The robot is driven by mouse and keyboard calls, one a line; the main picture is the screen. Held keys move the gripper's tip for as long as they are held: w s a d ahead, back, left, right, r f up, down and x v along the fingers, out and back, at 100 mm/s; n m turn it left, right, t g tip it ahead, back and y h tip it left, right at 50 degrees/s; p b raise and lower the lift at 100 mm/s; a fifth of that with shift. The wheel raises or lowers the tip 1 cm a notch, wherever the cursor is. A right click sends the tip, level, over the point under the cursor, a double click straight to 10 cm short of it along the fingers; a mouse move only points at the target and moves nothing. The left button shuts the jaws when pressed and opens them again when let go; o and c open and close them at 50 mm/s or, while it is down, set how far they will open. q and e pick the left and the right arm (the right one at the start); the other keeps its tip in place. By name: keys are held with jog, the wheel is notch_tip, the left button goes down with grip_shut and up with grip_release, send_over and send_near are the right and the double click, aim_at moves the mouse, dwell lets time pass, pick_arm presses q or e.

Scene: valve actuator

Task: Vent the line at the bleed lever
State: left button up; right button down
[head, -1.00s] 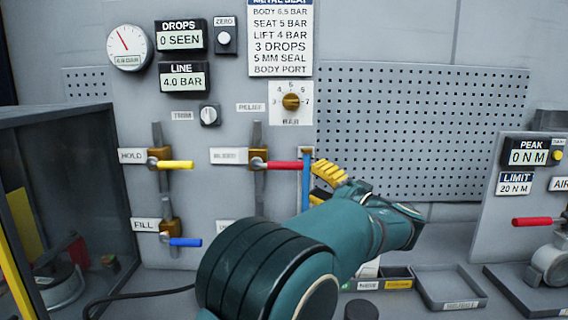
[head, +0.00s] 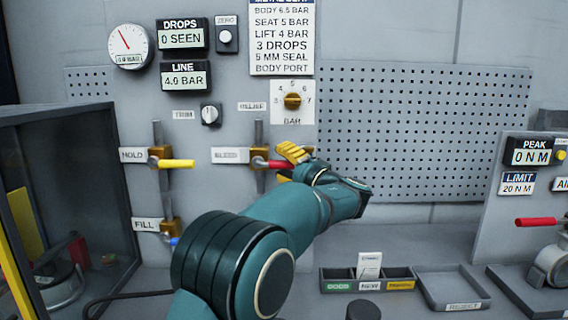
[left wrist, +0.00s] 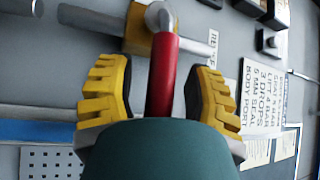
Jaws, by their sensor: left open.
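The bleed lever (head: 280,165) has a red handle that points to the right from a brass valve body (head: 258,163) on the grey panel, beside the BLEED label (head: 230,155). My left gripper (head: 291,160) is at the lever, with its yellow fingers partly hidden behind my own arm in the head view. In the left wrist view my left gripper (left wrist: 155,95) is open, with one yellow finger on each side of the red handle (left wrist: 162,75). Gaps show between the handle and both fingers. My right gripper is not in view.
The hold lever (head: 177,164) is yellow. The blue fill lever (head: 174,241) is mostly hidden by my arm. The line display (head: 184,77) reads 4.0 BAR and the drops display (head: 181,36) 0 SEEN. Trays (head: 452,289) stand on the bench at right.

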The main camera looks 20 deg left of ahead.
pick_arm(q)
grip_shut()
